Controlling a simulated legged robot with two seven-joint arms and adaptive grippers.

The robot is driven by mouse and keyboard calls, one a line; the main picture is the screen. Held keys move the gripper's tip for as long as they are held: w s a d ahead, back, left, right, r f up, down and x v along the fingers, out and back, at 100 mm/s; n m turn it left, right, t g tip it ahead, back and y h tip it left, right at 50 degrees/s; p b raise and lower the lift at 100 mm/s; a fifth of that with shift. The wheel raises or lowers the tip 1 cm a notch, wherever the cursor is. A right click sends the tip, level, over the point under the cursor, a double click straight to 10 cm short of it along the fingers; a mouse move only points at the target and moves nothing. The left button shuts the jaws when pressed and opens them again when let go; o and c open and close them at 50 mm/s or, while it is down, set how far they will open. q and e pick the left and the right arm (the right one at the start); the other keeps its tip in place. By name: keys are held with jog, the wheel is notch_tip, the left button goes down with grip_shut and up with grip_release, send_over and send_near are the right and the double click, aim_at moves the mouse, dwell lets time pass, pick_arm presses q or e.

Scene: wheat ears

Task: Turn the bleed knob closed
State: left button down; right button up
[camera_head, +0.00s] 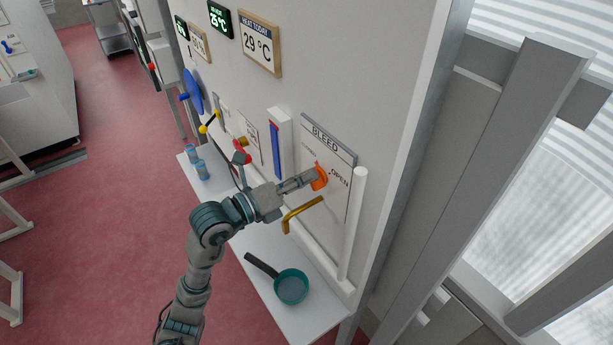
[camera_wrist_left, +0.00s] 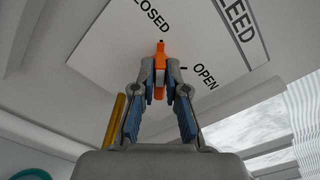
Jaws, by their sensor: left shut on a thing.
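The orange bleed knob (camera_head: 320,177) sits on a white panel (camera_head: 340,215) headed BLEED on the wall. In the left wrist view the knob (camera_wrist_left: 160,68) has a narrow end that points up, between the words CLOSED and OPEN and nearer CLOSED. My left gripper (camera_head: 312,180) reaches the panel from the left and is shut on the knob. In the left wrist view the two fingers of my left gripper (camera_wrist_left: 160,85) press on both sides of the knob. My right gripper is in neither view.
A brass pipe (camera_head: 303,213) sticks out below the knob; it also shows in the left wrist view (camera_wrist_left: 117,118). A white vertical pipe (camera_head: 353,220) stands right of it. A green pan (camera_head: 291,286) lies on the shelf (camera_head: 257,245) below. A red-handled valve (camera_head: 241,152) is to the left.

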pick_arm(q)
jog(key=shift+w, duration=0.1)
jog(key=c, duration=1.2)
grip_release()
jog(key=shift+a, duration=0.25)
jog(key=v, duration=1.2)
jog(key=shift+w+f, duration=0.1)
